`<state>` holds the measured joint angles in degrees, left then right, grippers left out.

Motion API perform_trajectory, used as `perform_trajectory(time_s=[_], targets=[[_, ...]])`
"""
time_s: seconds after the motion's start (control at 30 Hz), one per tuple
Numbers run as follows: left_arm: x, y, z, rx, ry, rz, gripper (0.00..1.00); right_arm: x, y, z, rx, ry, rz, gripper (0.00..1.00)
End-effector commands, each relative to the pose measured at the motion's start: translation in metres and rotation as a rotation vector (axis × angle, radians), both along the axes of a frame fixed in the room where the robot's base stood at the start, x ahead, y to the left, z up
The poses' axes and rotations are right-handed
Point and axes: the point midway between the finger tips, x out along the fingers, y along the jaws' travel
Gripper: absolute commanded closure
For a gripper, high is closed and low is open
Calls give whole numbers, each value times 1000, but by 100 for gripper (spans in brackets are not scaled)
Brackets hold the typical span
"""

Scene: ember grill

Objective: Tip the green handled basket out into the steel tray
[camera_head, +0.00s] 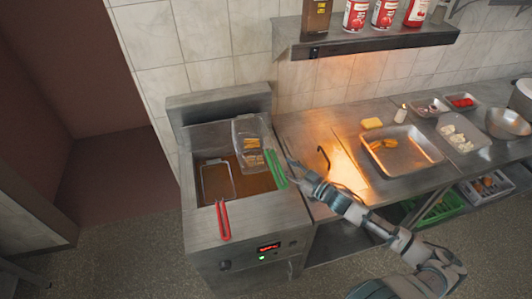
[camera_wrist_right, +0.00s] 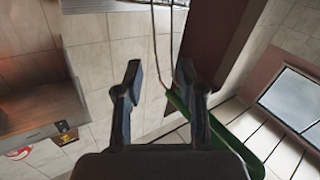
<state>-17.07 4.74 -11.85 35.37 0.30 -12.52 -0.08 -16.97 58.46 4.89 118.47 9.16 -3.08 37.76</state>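The green handled basket (camera_head: 238,135) is a wire basket with golden fries in it, at the right of the fryer. Its green handle (camera_head: 277,170) points toward the front right. My right gripper (camera_head: 294,168) is just right of that handle. In the right wrist view the fingers (camera_wrist_right: 160,85) stand apart with a clear gap. The green handle (camera_wrist_right: 232,142) passes by the right finger there; I cannot tell whether they touch. The steel tray (camera_head: 432,156) lies on the counter to the right, with a few golden pieces in it. My left gripper is out of view.
A red handled basket (camera_head: 223,220) sits in the fryer (camera_head: 215,250) at left. A shelf (camera_head: 370,40) with bottles and cans hangs above.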

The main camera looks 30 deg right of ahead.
Motion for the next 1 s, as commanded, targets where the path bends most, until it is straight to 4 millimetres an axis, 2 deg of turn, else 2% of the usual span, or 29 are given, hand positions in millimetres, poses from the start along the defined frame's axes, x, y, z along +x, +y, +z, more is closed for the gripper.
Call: perform_trajectory(time_s=[0.6, 0.8, 1.0], targets=[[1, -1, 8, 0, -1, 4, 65, 87, 26, 1, 5, -1, -3, 61], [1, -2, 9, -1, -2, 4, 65, 99, 33, 0, 2, 0, -1, 61], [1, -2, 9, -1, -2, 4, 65, 101, 35, 0, 0, 1, 0, 61]])
